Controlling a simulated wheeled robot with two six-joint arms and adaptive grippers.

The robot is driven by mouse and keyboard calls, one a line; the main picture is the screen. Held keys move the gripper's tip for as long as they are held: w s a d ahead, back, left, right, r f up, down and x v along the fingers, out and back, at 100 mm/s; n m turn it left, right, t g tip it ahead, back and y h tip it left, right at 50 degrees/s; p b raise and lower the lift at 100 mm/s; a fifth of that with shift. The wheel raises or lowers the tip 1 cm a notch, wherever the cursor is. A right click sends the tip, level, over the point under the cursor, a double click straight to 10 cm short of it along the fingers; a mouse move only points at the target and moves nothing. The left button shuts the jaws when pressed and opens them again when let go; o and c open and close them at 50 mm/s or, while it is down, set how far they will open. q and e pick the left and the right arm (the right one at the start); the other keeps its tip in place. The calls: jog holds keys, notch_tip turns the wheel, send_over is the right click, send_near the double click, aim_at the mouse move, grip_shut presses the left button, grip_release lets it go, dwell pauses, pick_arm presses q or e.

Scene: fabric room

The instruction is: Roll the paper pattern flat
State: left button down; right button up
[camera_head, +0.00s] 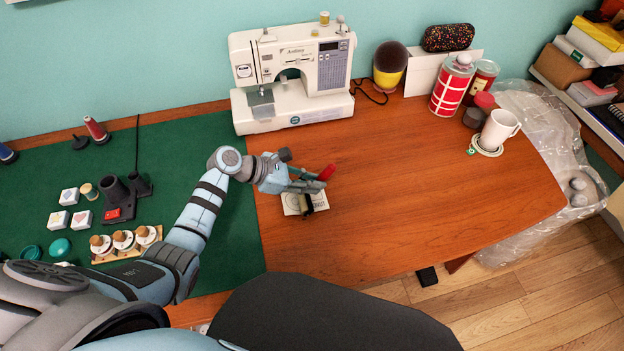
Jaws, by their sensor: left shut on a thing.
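The paper pattern (291,204) is a small pale sheet with dark markings, lying on the bare wood of the table (420,190) near the edge of the green mat. My left gripper (310,182) is above it and is shut on a small roller with a red handle end (327,172). The dark roller head (307,207) is over the paper and appears to touch it; exact contact is hard to tell. The gripper and roller hide part of the paper. My right gripper is not in view.
A white sewing machine (290,80) stands behind the paper. The green mat (190,140) on the left holds spools, stamps and a stamp rack (125,243). A white mug (498,130) and red tins (452,85) stand at the right. The wood right of the paper is clear.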

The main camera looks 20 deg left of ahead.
aim_at(298, 197)
pick_arm(q)
jog(key=shift+s+a+r+p, duration=0.1)
jog(key=shift+s+a+p, duration=0.4)
jog(key=shift+a, duration=0.3)
jog(key=shift+a, duration=0.1)
jog(key=shift+s+a+p, duration=0.4)
jog(key=shift+s+a, duration=0.1)
jog(key=shift+a, duration=0.2)
jog(key=shift+s+a+p, duration=0.45)
jog(key=shift+a+p, duration=0.05)
jog(key=shift+a, duration=0.25)
